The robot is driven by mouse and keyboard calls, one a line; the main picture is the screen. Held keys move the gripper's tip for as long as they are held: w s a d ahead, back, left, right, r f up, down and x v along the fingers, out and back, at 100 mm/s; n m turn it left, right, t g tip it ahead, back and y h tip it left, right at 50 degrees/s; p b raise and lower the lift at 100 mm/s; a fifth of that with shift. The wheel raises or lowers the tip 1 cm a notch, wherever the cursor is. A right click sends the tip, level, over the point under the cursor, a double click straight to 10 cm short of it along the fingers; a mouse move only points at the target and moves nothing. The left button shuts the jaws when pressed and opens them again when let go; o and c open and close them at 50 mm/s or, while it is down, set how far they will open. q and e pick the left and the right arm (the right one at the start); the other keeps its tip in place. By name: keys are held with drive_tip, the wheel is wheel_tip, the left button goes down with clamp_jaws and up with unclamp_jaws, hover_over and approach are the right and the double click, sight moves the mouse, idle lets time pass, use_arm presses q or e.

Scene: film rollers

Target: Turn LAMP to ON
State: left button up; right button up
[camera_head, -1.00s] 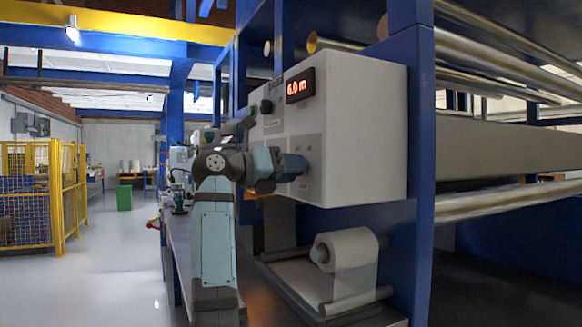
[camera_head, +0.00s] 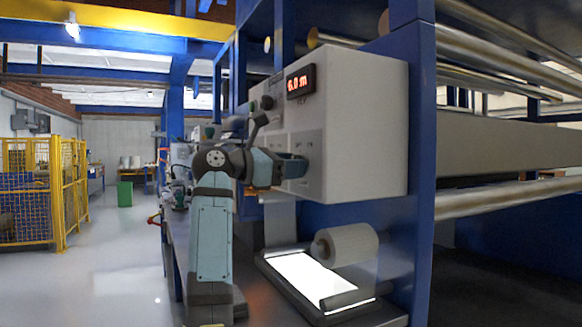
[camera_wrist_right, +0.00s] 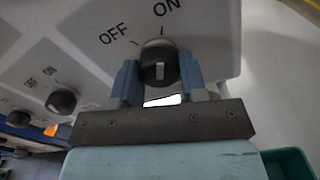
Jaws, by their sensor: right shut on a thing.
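A dark round knob (camera_wrist_right: 158,65) sits on the pale control box (camera_head: 360,125), with OFF printed at its upper left and ON above it. Its light mark points roughly up, toward the ON side. My right gripper (camera_wrist_right: 158,75) has a blue finger on each side of the knob and is shut on it. In the head view my right gripper (camera_head: 293,168) reaches the front of the box and hides this knob. The light panel (camera_head: 305,278) below the box glows bright white. My left gripper is not in view.
Another OFF/ON knob (camera_wrist_right: 62,100) is on the same face, left of the gripper. A red display (camera_head: 300,83) is near the box's top. A grey roller (camera_head: 346,244) hangs over the panel. A blue post (camera_head: 421,170) stands right of the box.

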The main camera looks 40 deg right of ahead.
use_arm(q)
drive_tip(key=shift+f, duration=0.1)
use_arm(e)
drive_tip(key=shift+m, duration=0.3)
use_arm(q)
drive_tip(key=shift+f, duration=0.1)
use_arm(e)
drive_tip(key=o, duration=0.9)
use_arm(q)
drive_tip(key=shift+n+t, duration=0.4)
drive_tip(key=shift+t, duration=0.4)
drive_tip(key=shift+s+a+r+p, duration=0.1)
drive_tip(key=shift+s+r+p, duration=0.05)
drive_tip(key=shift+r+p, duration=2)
use_arm(e)
drive_tip(key=shift+b+v, duration=0.3)
drive_tip(key=shift+v, duration=6.65)
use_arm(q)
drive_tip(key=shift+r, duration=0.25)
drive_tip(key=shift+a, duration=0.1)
